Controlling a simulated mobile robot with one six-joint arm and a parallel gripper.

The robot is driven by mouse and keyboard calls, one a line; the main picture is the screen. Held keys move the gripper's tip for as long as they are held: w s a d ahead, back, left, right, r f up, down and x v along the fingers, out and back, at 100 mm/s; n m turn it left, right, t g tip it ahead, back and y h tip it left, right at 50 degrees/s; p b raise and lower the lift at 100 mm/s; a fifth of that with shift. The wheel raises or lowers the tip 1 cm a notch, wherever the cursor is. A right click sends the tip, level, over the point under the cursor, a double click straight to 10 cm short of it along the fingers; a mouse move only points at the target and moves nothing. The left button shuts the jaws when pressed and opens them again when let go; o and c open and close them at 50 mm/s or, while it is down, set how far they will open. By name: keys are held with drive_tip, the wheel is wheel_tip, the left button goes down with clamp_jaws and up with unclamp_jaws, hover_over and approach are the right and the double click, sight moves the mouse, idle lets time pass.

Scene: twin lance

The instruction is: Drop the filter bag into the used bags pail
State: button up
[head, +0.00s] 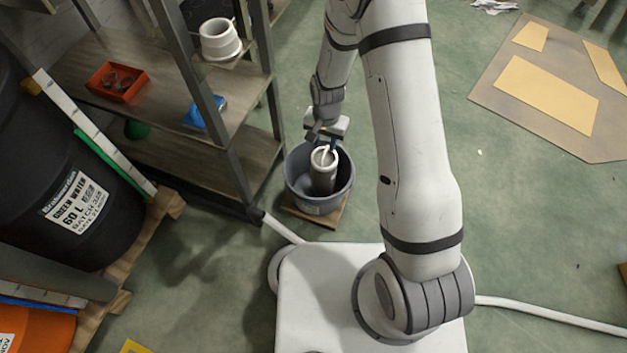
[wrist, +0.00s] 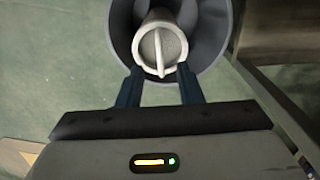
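The filter bag (head: 323,174) is a pale grey cylinder with a white rim and a thin white handle. It stands nearly upright inside a round grey pail (head: 298,195), its top near the pail's rim. In the wrist view, the bag (wrist: 172,45) shows its open top with the handle across it, and the pail (wrist: 122,30) surrounds it. My gripper (wrist: 160,80) has its two dark blue fingers wide apart, one on each side of the handle's near end, with a gap to the handle. In the head view, my gripper (head: 327,140) is just above the bag at the pail's far side.
The pail stands on a small wooden board (head: 328,220). A wooden shelf unit (head: 215,150) is close on the left, holding a red tray (head: 117,82) and a white pot (head: 220,40). A black barrel (head: 70,190) stands far left.

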wheel_tip(320, 180, up, 8)
drive_tip(key=p, duration=0.3)
drive_tip(key=shift+f, duration=0.1)
idle(0.5)
drive_tip(key=s+d+r+n+p, duration=0.15)
drive_tip(key=r+p, duration=0.35)
drive_tip(key=r, duration=0.6)
drive_tip(key=s+d+r+t+p, duration=0.1)
drive_tip(key=s+d+r+p, duration=0.35)
drive_tip(key=r, duration=0.75)
drive_tip(key=d+r+n+p, duration=0.1)
drive_tip(key=r+p, duration=0.6)
drive_tip(key=r, duration=0.4)
drive_tip(key=s+d+r+p, duration=0.2)
drive_tip(key=s+r+p, duration=0.2)
drive_tip(key=r, duration=0.3)
drive_tip(key=s+d+r+n+t+p, duration=0.1)
drive_tip(key=s+d+r+p, duration=0.1)
drive_tip(key=s+r+p, duration=0.3)
drive_tip(key=s+d+r+p, duration=0.2)
drive_tip(key=s+r+p, duration=0.2)
drive_tip(key=r, duration=0.7)
drive_tip(key=shift+s+t, duration=0.2)
drive_tip(key=shift+t, duration=0.1)
drive_tip(key=shift+s+n, duration=0.1)
drive_tip(key=shift+n, duration=0.15)
